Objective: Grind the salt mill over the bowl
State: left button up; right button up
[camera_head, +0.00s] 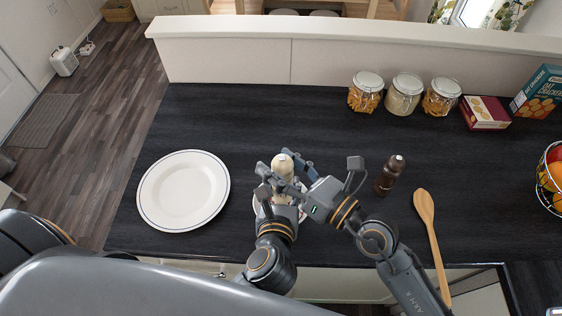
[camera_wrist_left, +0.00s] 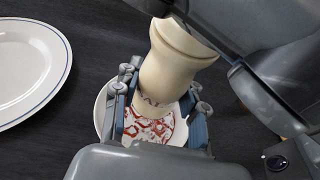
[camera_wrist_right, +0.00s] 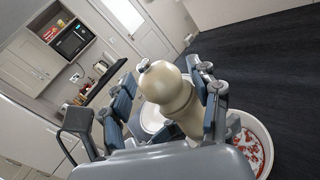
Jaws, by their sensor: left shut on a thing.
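The cream salt mill (camera_head: 282,164) is held over a small white bowl (camera_head: 257,208) with a red pattern inside. My left gripper (camera_wrist_left: 163,112) is shut on the mill's lower body, where dark lettering partly shows. The bowl also shows beneath the mill in the left wrist view (camera_wrist_left: 101,112). My right gripper (camera_wrist_right: 167,88) has its fingers on either side of the mill's rounded head, with a gap visible at the left finger; it looks open. The mill's bottom end is hidden. In the right wrist view the bowl (camera_wrist_right: 264,140) is at the lower right.
A white plate (camera_head: 183,190) lies to the left. A brown mill (camera_head: 389,176) and a wooden spoon (camera_head: 427,215) are right of my right gripper. The counter behind the bowl is clear.

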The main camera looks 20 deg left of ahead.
jog(key=shift+d, duration=0.1)
jog(key=v, duration=1.1)
jog(key=shift+d, duration=0.4)
jog(key=shift+s, duration=0.1)
jog(key=w+a+f+m+g, duration=0.3)
jog(key=w+f+m+g, duration=0.4)
jog(key=m+g, duration=0.15)
jog(key=w+d+r+m+g+h, duration=0.15)
jog(key=w+r+m+g, duration=0.25)
jog(key=r+m+g, duration=0.45)
jog(key=shift+n+g+h, duration=0.45)
jog(key=shift+n+g, duration=0.05)
jog(key=shift+n, duration=0.3)
jog(key=x, duration=0.7)
jog(key=f+x, duration=0.1)
jog(key=x, duration=0.3)
jog(key=shift+w+a, duration=0.1)
jog(key=shift+w, duration=0.1)
